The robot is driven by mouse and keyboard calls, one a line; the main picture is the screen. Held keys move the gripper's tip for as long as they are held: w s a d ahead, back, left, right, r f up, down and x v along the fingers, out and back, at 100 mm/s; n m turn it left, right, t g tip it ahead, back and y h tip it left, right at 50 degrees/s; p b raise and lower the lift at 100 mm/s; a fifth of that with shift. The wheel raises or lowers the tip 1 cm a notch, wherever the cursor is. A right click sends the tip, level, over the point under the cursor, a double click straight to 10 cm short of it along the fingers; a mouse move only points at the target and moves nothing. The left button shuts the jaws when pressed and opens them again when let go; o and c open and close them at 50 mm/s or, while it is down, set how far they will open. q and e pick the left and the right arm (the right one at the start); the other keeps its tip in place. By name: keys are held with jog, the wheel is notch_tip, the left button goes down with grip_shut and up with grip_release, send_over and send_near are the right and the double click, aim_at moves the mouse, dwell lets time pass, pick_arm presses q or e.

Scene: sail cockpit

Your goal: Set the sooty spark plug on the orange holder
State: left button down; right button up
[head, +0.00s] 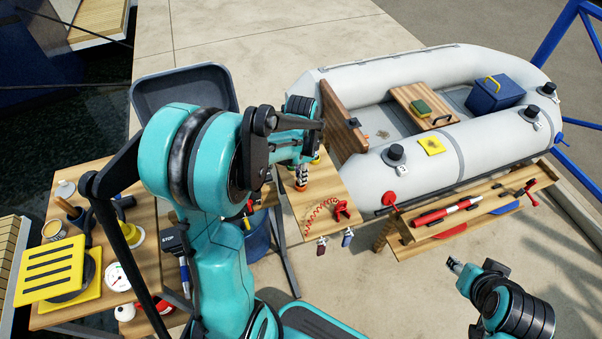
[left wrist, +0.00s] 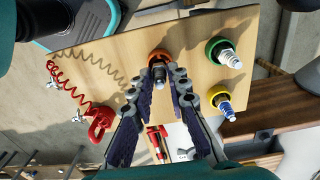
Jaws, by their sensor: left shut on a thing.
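The dark, sooty-looking spark plug (left wrist: 158,74) stands between the fingertips of my left gripper (left wrist: 160,80), which is shut on it. The orange holder (left wrist: 159,55) shows as a ring right at the plug, on the wooden board (left wrist: 120,60). The plug overlaps the ring in the left wrist view; I cannot tell if it is fully seated.
A green holder (left wrist: 214,46) and a yellow holder (left wrist: 215,93) each carry a spark plug, close to the right finger. A red coiled cord (head: 318,212) with a red clip (head: 342,208) lies nearby. An inflatable boat (head: 400,100) stands behind a bench.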

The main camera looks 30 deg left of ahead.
pick_arm(q)
jog(key=shift+f+b, duration=0.4)
jog(key=shift+f, duration=0.15)
jog(key=c, duration=1.7)
grip_release()
jog(key=shift+c, duration=0.2)
notch_tip(320, 180, up, 11)
jog(key=p, duration=0.8)
jog(key=shift+p, duration=0.3)
